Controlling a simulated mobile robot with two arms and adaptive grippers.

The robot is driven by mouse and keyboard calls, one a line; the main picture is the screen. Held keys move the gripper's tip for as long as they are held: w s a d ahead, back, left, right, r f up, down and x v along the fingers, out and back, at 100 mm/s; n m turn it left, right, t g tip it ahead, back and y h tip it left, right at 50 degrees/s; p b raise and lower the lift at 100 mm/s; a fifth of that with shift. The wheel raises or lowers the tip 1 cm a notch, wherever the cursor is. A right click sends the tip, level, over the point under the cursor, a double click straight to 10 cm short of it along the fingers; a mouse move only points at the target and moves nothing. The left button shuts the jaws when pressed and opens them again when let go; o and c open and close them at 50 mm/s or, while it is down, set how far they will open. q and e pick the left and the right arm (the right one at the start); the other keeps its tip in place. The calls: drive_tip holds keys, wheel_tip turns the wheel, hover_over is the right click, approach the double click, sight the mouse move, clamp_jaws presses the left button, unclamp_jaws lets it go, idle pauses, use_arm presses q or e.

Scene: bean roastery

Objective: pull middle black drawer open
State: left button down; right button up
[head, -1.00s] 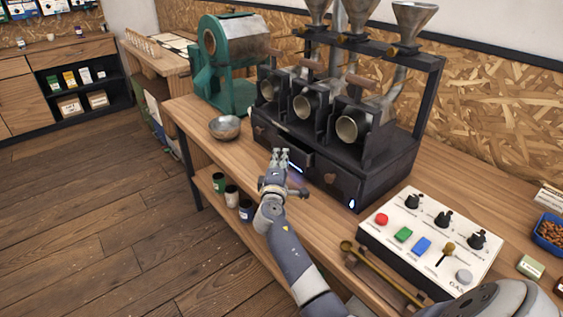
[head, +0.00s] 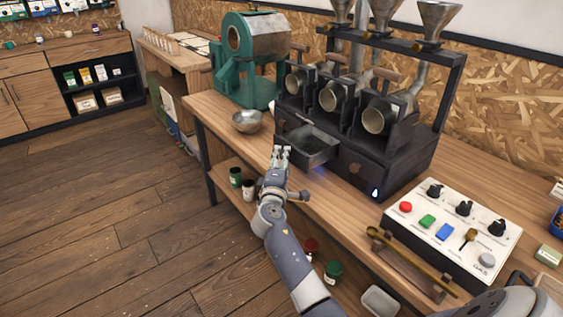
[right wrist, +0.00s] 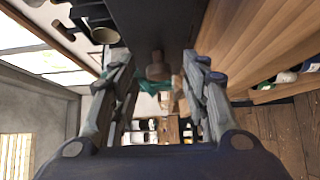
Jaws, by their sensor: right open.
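The black roaster unit (head: 400,160) stands on the wooden bench. Its middle black drawer (head: 312,148) is pulled out, and its empty-looking metal inside shows from above. My right gripper (head: 281,154) is just in front of the drawer, by its left front corner. In the right wrist view my right gripper (right wrist: 157,85) is open, with a brown knob (right wrist: 156,66) seen between and beyond its fingers. I cannot tell whether the fingers touch the knob. The drawer's knob is not clear in the head view. My left gripper is not in view.
A metal bowl (head: 248,122) and a green machine (head: 250,60) stand left of the drawer. A control panel (head: 448,230) and a brass scoop (head: 410,262) lie to the right. Jars (head: 247,188) stand on the shelf below. The floor at left is clear.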

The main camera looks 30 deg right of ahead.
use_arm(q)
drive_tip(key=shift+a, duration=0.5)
use_arm(e)
drive_tip(key=v, duration=1.2)
